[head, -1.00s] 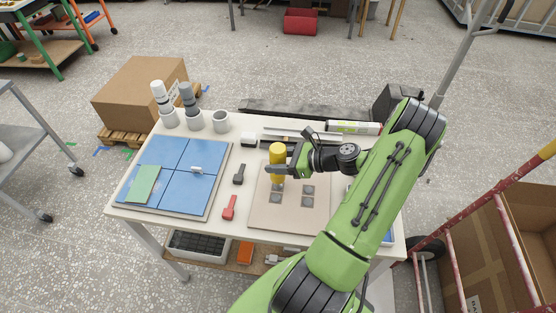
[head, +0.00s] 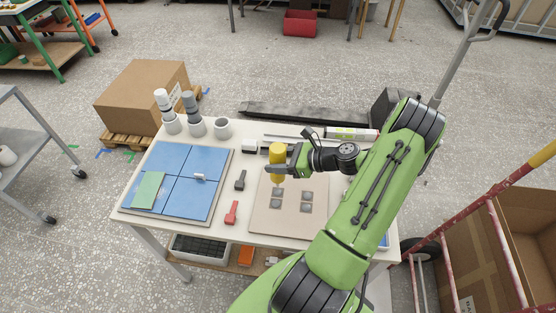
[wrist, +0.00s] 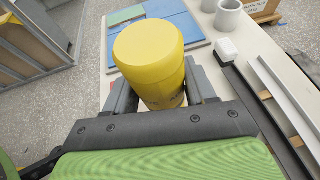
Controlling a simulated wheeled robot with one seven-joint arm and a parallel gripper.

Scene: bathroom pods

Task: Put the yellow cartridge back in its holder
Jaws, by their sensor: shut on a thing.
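The yellow cartridge (head: 277,155) is upright between the fingers of my gripper (head: 284,170), over the left part of a beige board. Its lower end seems clear of the board, though the gap is hard to judge. In the wrist view its round yellow top (wrist: 148,42) stands between the two dark fingers. The empty grey cup-shaped holder (head: 222,128) stands at the back of the table, left of and behind my gripper. It also shows in the wrist view (wrist: 228,18). Two like holders beside it carry a white cartridge (head: 163,100) and a dark grey cartridge (head: 189,102).
The beige board (head: 290,228) carries several grey square pads. Blue panels (head: 175,165) with a green plate (head: 148,190) lie at the left. A black tool (head: 240,180), a red tool (head: 232,212) and a white block (head: 249,146) lie between. Rails and a tube (head: 350,133) line the back edge.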

